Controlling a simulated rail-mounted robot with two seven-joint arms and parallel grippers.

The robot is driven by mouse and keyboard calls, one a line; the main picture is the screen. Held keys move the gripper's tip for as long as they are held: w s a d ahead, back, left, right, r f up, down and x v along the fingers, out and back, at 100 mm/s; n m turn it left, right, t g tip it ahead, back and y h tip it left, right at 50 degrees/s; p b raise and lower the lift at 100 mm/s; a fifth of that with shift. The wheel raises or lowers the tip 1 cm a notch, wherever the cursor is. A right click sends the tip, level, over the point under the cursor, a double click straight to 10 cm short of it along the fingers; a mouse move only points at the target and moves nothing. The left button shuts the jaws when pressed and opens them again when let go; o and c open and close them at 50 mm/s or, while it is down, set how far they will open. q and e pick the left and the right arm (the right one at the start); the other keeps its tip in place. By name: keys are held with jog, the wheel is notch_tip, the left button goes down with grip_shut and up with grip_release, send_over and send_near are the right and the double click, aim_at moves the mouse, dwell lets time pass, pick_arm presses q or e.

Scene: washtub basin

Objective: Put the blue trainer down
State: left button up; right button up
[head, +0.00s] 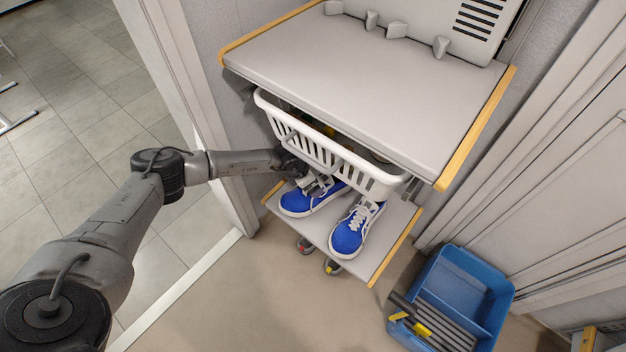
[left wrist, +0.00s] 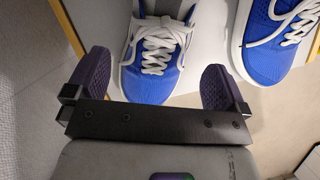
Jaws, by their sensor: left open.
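Two blue trainers with white laces and soles stand on the low grey shelf (head: 358,248). The left trainer (head: 298,203) is partly covered by my left gripper (head: 314,184). The right trainer (head: 347,236) stands beside it, apart from the gripper. In the left wrist view my left gripper (left wrist: 158,84) is open, with its two dark purple fingers spread either side of the left trainer (left wrist: 150,87). A gap shows between each finger and that shoe. The right trainer also shows in the left wrist view (left wrist: 268,42). My right gripper is in neither view.
A white basket (head: 345,165) hangs just above the trainers, under a wide grey worktop (head: 365,75). A blue tub (head: 465,292) with dark and yellow items stands on the floor at the right. The floor before the shelf is mostly clear.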

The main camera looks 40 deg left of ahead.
pick_arm(q)
jog(key=s+d+r+n+t+h, duration=0.2)
jog(key=d+h, duration=0.2)
jog(key=d, duration=0.7)
jog(key=s+d+r+n+t+h, duration=0.1)
jog(key=d+r+h, duration=0.25)
jog(key=d, duration=0.75)
jog(key=s+d+r+n+t+h, duration=0.2)
jog(key=s+d+r+n+t, duration=0.1)
jog(key=d+r+n+t, duration=0.5)
jog(key=s+a+f+n+g+y, duration=0.15)
jog(key=s+a+n+y, duration=0.4)
jog(key=n, duration=0.55)
jog(key=s+a+f+n+g+y, duration=0.1)
jog(key=s+a+f+n+y, duration=0.1)
jog(key=s+a+n+y, duration=0.45)
jog(key=s+f+n+g, duration=0.1)
jog(key=s+n+g, duration=0.3)
jog(key=s, duration=0.4)
jog(key=s+f+n+g+h, duration=0.1)
jog(key=s+f+n+g, duration=0.1)
jog(key=s+n+g, duration=0.3)
jog(key=s, duration=0.4)
jog(key=shift+a+f, duration=0.2)
jog(key=shift+f, duration=0.1)
